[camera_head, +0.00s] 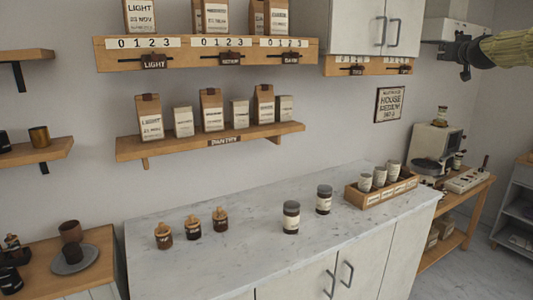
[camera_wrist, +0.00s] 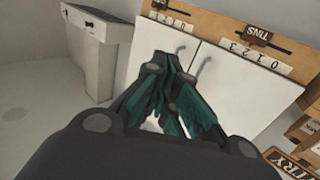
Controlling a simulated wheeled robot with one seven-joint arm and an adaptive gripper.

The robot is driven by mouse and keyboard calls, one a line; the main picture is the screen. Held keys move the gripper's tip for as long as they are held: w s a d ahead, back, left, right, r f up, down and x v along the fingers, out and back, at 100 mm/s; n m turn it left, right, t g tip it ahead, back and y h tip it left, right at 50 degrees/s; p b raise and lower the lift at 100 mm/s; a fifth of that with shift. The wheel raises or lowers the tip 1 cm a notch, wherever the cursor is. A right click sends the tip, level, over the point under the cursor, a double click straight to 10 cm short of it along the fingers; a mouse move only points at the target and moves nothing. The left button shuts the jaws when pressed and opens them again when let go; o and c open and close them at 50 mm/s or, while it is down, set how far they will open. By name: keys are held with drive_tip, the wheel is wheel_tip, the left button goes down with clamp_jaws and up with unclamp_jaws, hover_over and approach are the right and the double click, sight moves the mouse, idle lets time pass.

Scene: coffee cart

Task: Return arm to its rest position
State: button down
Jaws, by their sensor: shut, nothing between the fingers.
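My gripper (camera_head: 462,57) is at the upper right in the head view, in front of the range hood and beside the white wall cabinet, with my arm coming in from the right edge. It is high above the counter and touches nothing that I can see. In the wrist view the gripper (camera_wrist: 168,95) has its dark fingers with teal pads drawn together, with nothing held between them.
The white wall cabinet (camera_head: 372,25) and the range hood (camera_head: 447,28) are close to my gripper. Below are the marble counter (camera_head: 255,246) with jars, a wooden tray (camera_head: 352,196) of tins, and a coffee machine (camera_head: 432,143). Shelves with bags (camera_head: 212,110) line the wall.

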drive_tip(key=w+a+f+g+y, duration=0.1)
drive_tip(key=a+f, duration=0.4)
drive_tip(key=f, duration=0.5)
drive_tip(key=w+a+f+n+g, duration=0.1)
drive_tip(key=a+f, duration=0.4)
drive_tip(key=f, duration=0.6)
drive_tip(key=a+f+g+y, duration=0.15)
drive_tip(key=a+f, duration=0.35)
drive_tip(key=f, duration=0.5)
drive_tip(key=s+a+f+g, duration=0.2)
drive_tip(key=s+a+f, duration=0.3)
drive_tip(key=f, duration=0.7)
drive_tip(key=s+a+f+g, duration=0.2)
drive_tip(key=s+a+f, duration=0.3)
drive_tip(key=f, duration=0.8)
drive_tip(key=s+a+f+g, duration=0.1)
drive_tip(key=s+a+f, duration=0.4)
drive_tip(key=f, duration=0.7)
drive_tip(key=s+a+f+g, duration=0.2)
drive_tip(key=s+f, duration=0.8)
drive_tip(key=s, duration=0.4)
drive_tip(key=s+a+f+g, duration=0.3)
drive_tip(key=s+f, duration=0.7)
drive_tip(key=s, duration=0.3)
drive_tip(key=s+a+f+g, duration=0.1)
drive_tip(key=s+f+g, duration=0.1)
drive_tip(key=s, duration=1.3)
drive_tip(key=s+a+f+g, duration=0.1)
drive_tip(key=s+f+g, duration=0.1)
drive_tip(key=s, duration=1.4)
